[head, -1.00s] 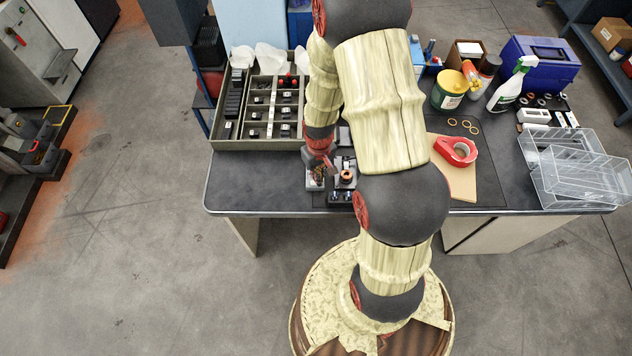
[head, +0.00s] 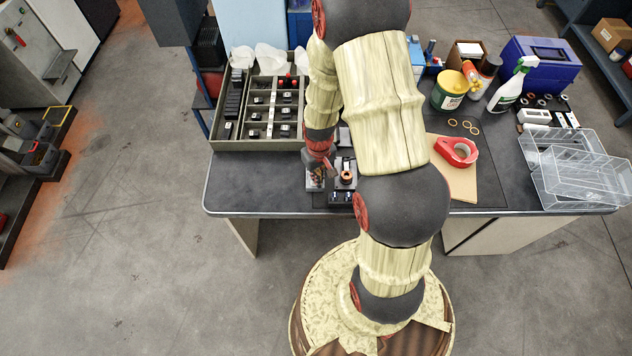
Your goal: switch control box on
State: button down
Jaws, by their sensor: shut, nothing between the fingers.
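A small light grey box (head: 314,184), which looks like the control box, sits near the front edge of the bench. My gripper (head: 320,170) points down right over it, with its fingers together and nothing seen between them. The gripper and wrist hide much of the box's top, so I cannot make out the switch or its position. I cannot tell whether the fingertips touch the box. Just right of it stands a dark device (head: 345,181) with a copper-coloured ring on top, partly behind my arm.
A compartment tray (head: 262,146) with dark parts stands left on the bench (head: 250,190). The bench's front left is clear.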

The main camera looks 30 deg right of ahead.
jog(key=shift+r+p, duration=2.4)
jog(key=shift+r, duration=0.95)
